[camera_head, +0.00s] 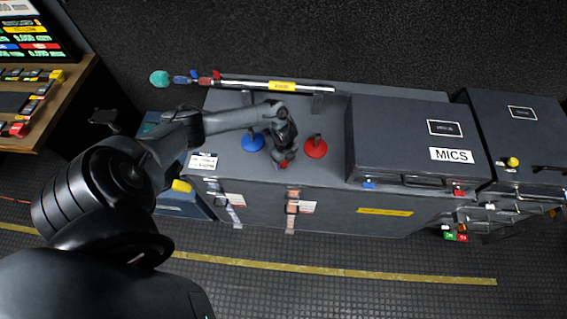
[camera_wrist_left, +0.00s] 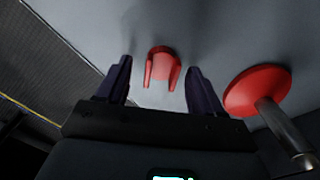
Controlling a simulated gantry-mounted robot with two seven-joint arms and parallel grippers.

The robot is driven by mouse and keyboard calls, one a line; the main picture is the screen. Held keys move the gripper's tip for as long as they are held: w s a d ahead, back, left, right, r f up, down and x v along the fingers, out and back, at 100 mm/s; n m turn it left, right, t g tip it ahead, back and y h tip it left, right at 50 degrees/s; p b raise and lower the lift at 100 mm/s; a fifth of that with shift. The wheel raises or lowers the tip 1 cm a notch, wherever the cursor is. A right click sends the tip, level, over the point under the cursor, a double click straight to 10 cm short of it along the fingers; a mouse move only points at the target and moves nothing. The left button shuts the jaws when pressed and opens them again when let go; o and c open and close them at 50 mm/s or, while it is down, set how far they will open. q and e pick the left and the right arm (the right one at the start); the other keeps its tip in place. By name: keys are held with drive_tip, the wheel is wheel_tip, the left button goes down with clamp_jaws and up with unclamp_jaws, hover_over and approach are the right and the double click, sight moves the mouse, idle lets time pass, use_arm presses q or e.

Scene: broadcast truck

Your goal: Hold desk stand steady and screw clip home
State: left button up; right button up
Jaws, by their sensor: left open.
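My left gripper (camera_head: 284,158) hangs over the top of the grey case, between a blue desk stand (camera_head: 252,142) and a red desk stand (camera_head: 316,147). In the left wrist view the gripper is open. A red clip (camera_wrist_left: 163,54) with two prongs lies on the grey surface ahead of the gap between the fingers, not gripped. The clip is mostly hidden by the gripper in the head view. The red stand's round base (camera_wrist_left: 250,88) and metal post (camera_wrist_left: 283,128) show right of the fingers, apart from them. My right gripper is not in view.
A boom pole (camera_head: 250,84) with a teal tip lies along the case's back edge. A dark case labelled MICS (camera_head: 415,135) stands to the right. A console with screens (camera_head: 30,45) is at far left. Bare case top lies right of the red stand.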

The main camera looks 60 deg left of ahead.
sight(286, 163)
use_arm(q)
drive_tip(key=shift+f, duration=0.55)
drive_tip(key=shift+c, duration=0.2)
drive_tip(key=c, duration=1.1)
drive_tip(key=shift+r, duration=0.15)
drive_tip(key=shift+r, duration=0.45)
drive_tip(key=r, duration=0.3)
drive_tip(key=shift+w+d+r+p, duration=0.1)
drive_tip(key=shift+w+r+p, duration=0.1)
drive_tip(key=shift+w+p, duration=0.15)
drive_tip(key=w+d+r+b, duration=0.1)
drive_tip(key=w+d+r, duration=0.2)
drive_tip(key=w+r, duration=0.3)
drive_tip(key=w, duration=0.4)
drive_tip(key=shift+w+d+r+b, duration=0.2)
drive_tip(key=shift+d+r+b, duration=0.05)
drive_tip(key=shift+d+b, duration=0.05)
